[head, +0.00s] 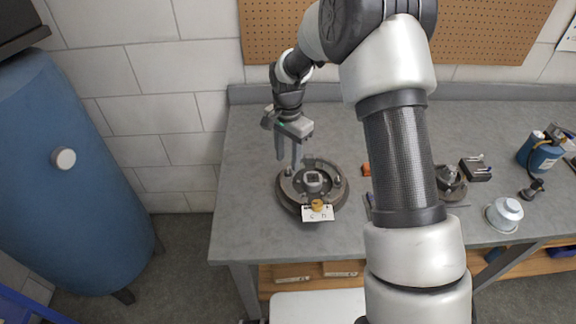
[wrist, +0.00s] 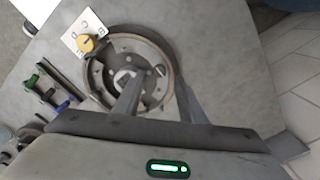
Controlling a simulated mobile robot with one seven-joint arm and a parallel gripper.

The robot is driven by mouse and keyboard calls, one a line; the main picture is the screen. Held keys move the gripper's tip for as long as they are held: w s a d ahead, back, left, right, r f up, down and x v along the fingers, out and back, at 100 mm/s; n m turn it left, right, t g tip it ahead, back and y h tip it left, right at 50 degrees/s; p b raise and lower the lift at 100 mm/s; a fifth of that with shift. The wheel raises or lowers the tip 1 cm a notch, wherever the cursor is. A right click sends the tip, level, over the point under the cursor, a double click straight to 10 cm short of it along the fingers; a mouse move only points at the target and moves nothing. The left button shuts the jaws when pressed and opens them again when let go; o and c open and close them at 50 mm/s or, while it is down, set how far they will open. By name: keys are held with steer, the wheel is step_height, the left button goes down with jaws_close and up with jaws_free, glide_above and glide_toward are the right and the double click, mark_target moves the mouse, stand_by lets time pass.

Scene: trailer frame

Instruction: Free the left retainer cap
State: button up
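A round dark brake assembly (head: 284,199) lies on the grey bench, with a central hub (head: 313,178) and several small fittings. A small light fitting (head: 288,172) stands on its left side in the head view; it may be the left retainer cap. My gripper (head: 287,161) is open, pointing down at that left side, its tips seemingly just above or beside the fitting. In the wrist view, my gripper (wrist: 157,84) has its fingers spread, with a small fitting (wrist: 160,70) showing between them. I cannot tell whether they touch anything. The cap's underside is hidden.
A white card (head: 318,215) with a yellow knob (head: 317,204) sits at the assembly's front edge. Right of my arm are a smaller assembly (head: 450,180), a white bowl (head: 505,214) and a blue canister (head: 540,155). The bench's left end is clear.

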mark_target(288, 171)
steer(key=shift+f, duration=2.2)
steer(key=shift+c, duration=0.3)
jaws_close()
